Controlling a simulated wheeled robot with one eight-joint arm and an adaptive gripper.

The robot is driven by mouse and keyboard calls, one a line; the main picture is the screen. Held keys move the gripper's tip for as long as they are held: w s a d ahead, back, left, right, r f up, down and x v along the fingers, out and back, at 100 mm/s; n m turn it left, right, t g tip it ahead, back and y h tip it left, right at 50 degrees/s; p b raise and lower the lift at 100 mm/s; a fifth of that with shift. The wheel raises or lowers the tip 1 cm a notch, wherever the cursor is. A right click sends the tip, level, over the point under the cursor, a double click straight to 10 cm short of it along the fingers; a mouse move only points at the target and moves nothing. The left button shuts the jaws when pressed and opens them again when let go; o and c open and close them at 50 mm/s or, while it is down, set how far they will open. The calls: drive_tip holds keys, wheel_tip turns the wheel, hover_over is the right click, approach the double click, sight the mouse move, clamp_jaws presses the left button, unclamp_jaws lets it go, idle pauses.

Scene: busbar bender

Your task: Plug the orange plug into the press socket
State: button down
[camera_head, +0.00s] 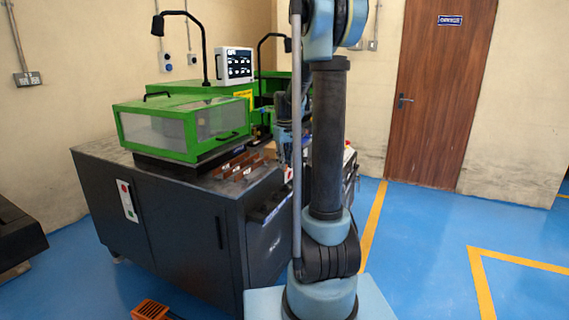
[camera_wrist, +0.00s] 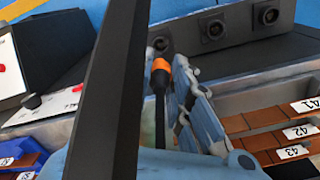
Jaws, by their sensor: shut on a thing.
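My gripper (camera_wrist: 180,78) is shut on the orange plug (camera_wrist: 160,65) in the wrist view. The near finger is partly hidden by a dark bar crossing the view.
A green press (camera_head: 175,128) with a clear cover stands on a dark cabinet (camera_head: 180,215). Copper bars (camera_head: 240,165) lie on its top at the right; numbered bars (camera_wrist: 280,135) lie in a tray in the wrist view. An orange box (camera_head: 150,310) is on the floor. Floor at right is clear.

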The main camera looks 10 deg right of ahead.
drive_tip(key=shift+f, duration=0.1)
drive_tip(key=shift+s+f, duration=0.1)
drive_tip(key=shift+f, duration=2.7)
drive_tip(key=shift+f, duration=1.1)
drive_tip(key=c, duration=1.4)
unclamp_jaws()
drive_tip(key=shift+r, duration=0.1)
wheel_tip(320, 180, up, 12)
drive_tip(key=shift+f, duration=0.2)
